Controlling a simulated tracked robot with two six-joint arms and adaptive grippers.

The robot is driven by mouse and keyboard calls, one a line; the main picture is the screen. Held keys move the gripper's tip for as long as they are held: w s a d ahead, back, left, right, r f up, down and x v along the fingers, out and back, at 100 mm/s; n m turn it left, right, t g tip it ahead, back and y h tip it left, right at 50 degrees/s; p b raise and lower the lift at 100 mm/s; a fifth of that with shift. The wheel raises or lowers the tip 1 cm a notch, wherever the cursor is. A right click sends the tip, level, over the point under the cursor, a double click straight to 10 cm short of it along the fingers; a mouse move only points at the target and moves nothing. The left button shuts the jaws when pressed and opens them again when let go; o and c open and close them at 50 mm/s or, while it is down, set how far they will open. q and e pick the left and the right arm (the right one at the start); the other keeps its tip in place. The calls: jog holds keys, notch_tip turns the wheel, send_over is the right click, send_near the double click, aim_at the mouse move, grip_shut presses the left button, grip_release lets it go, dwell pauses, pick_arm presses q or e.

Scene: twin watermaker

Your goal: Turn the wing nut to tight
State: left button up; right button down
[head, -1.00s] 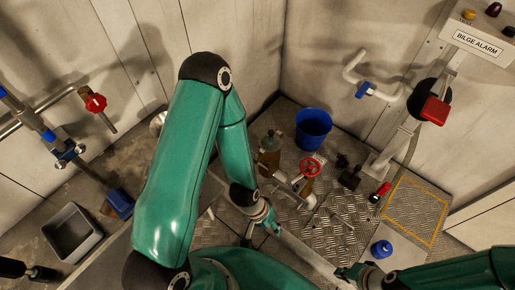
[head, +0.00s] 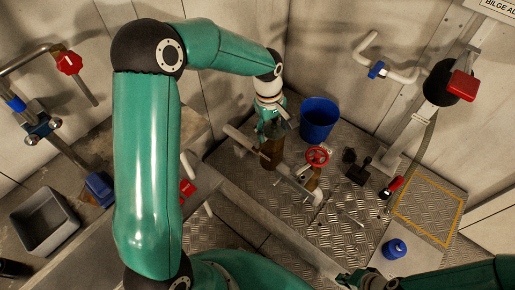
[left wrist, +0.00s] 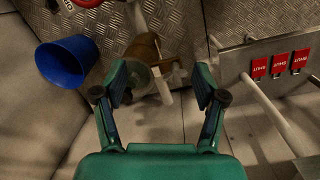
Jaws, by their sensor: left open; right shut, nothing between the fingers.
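A brown canister (head: 271,152) stands on the plated floor beside a red handwheel (head: 317,156). Its top is hidden behind my left gripper (head: 270,128) in the head view. In the left wrist view the canister (left wrist: 146,50) lies ahead, with its round pale lid (left wrist: 136,80) left of centre, close to the left finger. I cannot make out a wing nut on it. My left gripper (left wrist: 162,88) is open and empty, its fingers spread around clear space. My right gripper (head: 350,281) is shut and empty at the bottom edge of the head view.
A blue bucket (head: 317,120) stands just behind the canister and shows in the left wrist view (left wrist: 66,62). Pipes run beside the canister. A blue bottle (head: 394,249) and a red-ended tool (head: 392,187) are to the right. Red SHUT tags (left wrist: 280,64) hang on a panel.

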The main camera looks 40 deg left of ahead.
aim_at(257, 142)
pick_arm(q)
jog(key=a+r+n+y+b, duration=0.1)
jog(key=a+r+n+b, duration=0.1)
jog(key=a+r+n, duration=0.3)
jog(key=shift+m, duration=0.4)
jog(key=f, duration=0.5)
jog(key=f+b, duration=0.1)
jog(key=f, duration=0.9)
jog(key=shift+w+a, duration=0.1)
jog(key=shift+a, duration=0.2)
pick_arm(e)
notch_tip(257, 142, down, 5)
jog(key=shift+r, duration=0.2)
pick_arm(q)
jog(key=c, duration=1.2)
jog(key=shift+o, duration=0.2)
